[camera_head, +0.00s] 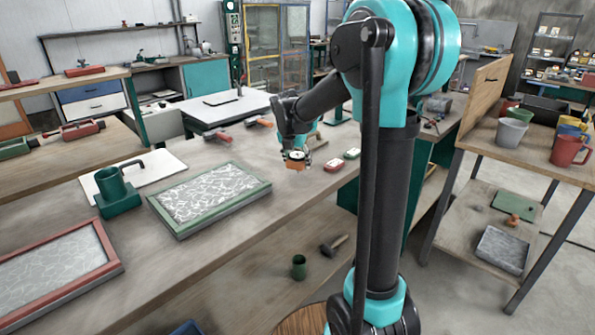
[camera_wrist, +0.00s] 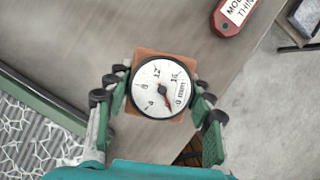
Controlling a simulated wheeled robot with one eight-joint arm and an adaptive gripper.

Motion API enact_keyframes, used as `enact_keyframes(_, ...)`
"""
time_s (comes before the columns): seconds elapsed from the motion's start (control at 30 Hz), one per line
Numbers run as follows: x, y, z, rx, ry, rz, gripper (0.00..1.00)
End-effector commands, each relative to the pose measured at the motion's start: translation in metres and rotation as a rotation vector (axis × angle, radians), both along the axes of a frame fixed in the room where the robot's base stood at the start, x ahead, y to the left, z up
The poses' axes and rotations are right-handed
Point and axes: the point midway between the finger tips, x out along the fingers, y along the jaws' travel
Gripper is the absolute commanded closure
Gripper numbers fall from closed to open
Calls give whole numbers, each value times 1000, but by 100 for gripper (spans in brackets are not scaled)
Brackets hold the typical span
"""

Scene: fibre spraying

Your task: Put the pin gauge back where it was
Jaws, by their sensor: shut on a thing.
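The pin gauge has a round white dial (camera_wrist: 161,88) with a red needle, set on an orange-brown square body. It shows small in the head view (camera_head: 296,166). My gripper (camera_wrist: 160,95) is shut on it, with a green finger on each side of the body. In the head view my gripper (camera_head: 296,157) is over the long wooden bench (camera_head: 235,142), near its front edge. The dial faces the wrist camera. I cannot tell how high the gauge is above the bench.
A green-framed tray (camera_head: 210,198) of white fibre lies left of my gripper, a red-framed one (camera_head: 55,268) further left. A green holder (camera_head: 116,190) stands behind. Red (camera_head: 334,165) and green (camera_head: 352,153) labelled blocks sit to the right. Bare bench lies between.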

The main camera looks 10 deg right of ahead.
Motion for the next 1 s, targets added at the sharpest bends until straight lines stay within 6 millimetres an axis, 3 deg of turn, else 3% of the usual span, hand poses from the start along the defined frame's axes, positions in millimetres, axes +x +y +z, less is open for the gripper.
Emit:
enact_keyframes(0.3,0,0,-36,0,0,0,90)
enact_keyframes(0.67,0,0,-39,0,0,0,90)
enact_keyframes(0.7,0,0,-40,0,0,0,45)
enact_keyframes(0.87,0,0,-39,0,0,0,27)
enact_keyframes(1.0,0,0,-39,0,0,0,27)
